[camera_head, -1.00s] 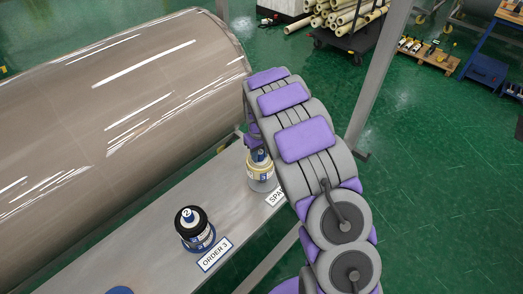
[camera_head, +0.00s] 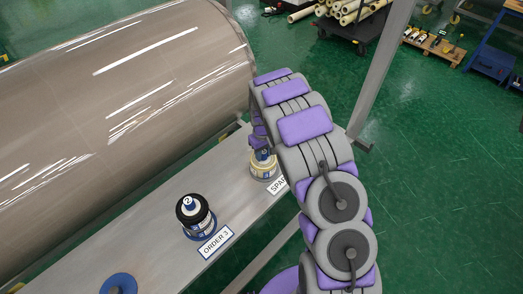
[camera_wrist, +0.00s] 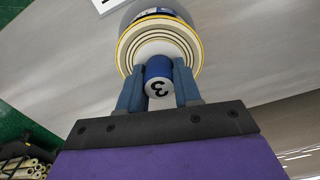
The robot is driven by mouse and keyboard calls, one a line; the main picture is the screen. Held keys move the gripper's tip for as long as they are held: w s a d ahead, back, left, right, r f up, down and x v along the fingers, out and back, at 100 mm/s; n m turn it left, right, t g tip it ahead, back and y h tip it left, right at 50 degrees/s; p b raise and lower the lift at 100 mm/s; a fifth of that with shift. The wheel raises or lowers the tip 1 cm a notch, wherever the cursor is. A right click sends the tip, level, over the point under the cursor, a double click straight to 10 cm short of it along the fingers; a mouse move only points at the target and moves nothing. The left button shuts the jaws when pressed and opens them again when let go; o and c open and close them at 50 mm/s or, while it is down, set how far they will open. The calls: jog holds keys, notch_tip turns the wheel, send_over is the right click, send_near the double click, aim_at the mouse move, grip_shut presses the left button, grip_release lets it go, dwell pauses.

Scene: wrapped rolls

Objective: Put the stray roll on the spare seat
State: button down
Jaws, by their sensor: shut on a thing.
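The cream roll (camera_head: 262,168) is at the SPARE label (camera_head: 277,185) on the grey bench, upright. In the wrist view the roll (camera_wrist: 132,48) shows cream rings with a yellow edge and a blue core end (camera_wrist: 158,82) marked 3. My gripper (camera_wrist: 159,84) is shut on this core from above, one blue finger on each side. In the head view my gripper (camera_head: 262,151) is partly hidden behind my arm. The seat under the roll is mostly hidden, and I cannot tell whether the roll rests fully on it.
A black roll (camera_head: 190,208) with a core marked 2 stands on a blue seat by the ORDER 3 label (camera_head: 216,242). A blue disc (camera_head: 118,284) sits at the bench's near end. A huge wrapped roll (camera_head: 110,110) lies along the bench's left side. A grey post (camera_head: 378,75) rises at right.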

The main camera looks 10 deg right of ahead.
jog(key=shift+d, duration=0.5)
jog(key=shift+a, duration=0.15)
jog(key=c, duration=0.9)
grip_release()
jog(key=shift+a, duration=0.4)
jog(key=shift+c, duration=0.2)
jog(key=shift+o, duration=0.8)
jog(key=shift+d, duration=0.1)
jog(key=shift+o, duration=0.4)
jog(key=shift+d, duration=0.3)
notch_tip(320, 180, up, 17)
jog(key=p, duration=0.2)
jog(key=shift+p, duration=0.3)
jog(key=shift+r, duration=0.15)
